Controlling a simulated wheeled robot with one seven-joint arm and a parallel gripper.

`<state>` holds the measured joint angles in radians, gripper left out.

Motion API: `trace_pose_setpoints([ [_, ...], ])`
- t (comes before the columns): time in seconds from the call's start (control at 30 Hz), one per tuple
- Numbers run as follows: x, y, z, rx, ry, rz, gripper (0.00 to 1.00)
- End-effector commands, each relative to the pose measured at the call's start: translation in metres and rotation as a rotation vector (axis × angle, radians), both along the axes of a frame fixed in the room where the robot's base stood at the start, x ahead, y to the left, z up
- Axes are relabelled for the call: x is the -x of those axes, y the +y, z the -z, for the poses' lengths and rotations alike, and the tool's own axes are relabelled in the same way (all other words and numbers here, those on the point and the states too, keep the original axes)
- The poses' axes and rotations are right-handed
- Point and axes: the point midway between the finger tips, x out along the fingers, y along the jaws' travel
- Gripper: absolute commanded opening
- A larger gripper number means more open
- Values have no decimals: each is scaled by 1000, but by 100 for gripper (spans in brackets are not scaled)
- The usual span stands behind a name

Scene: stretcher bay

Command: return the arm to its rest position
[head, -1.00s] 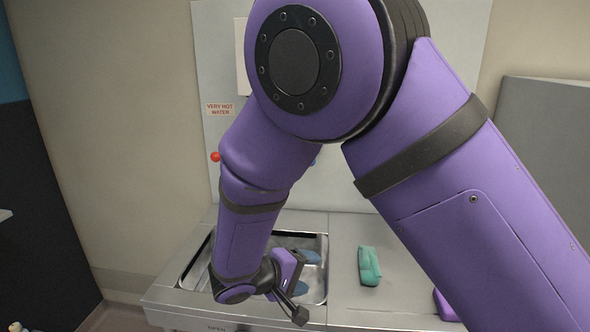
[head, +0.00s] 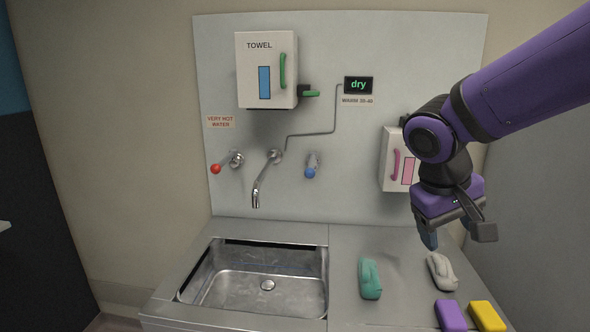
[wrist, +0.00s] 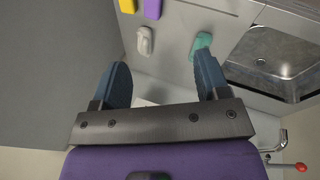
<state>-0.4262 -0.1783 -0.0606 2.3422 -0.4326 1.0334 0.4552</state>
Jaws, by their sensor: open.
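My purple arm reaches in from the right in the head view. My gripper (head: 428,240) points downward above the right part of the counter, in front of a white dispenser. In the wrist view my gripper (wrist: 162,82) shows two blue fingers spread wide apart with nothing between them. In the head view one finger shows clearly; the other is hidden behind the hand.
The steel sink (head: 215,291) is empty, under a spout (head: 257,190). A green item (head: 370,279), a white item (head: 440,270), a purple block (head: 450,315) and a yellow block (head: 487,315) lie on the counter. A towel box (head: 262,95) and pink-handled dispenser (head: 392,158) hang on the panel.

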Motion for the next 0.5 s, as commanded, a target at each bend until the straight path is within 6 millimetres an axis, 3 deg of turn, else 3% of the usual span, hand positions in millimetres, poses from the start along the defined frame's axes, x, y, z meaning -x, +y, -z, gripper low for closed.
trace_pose_setpoints([
  [0.2,40,-29,-28,-152,-83,43,69],
  [0.5,95,-50,-53,-310,-244,66,69],
])
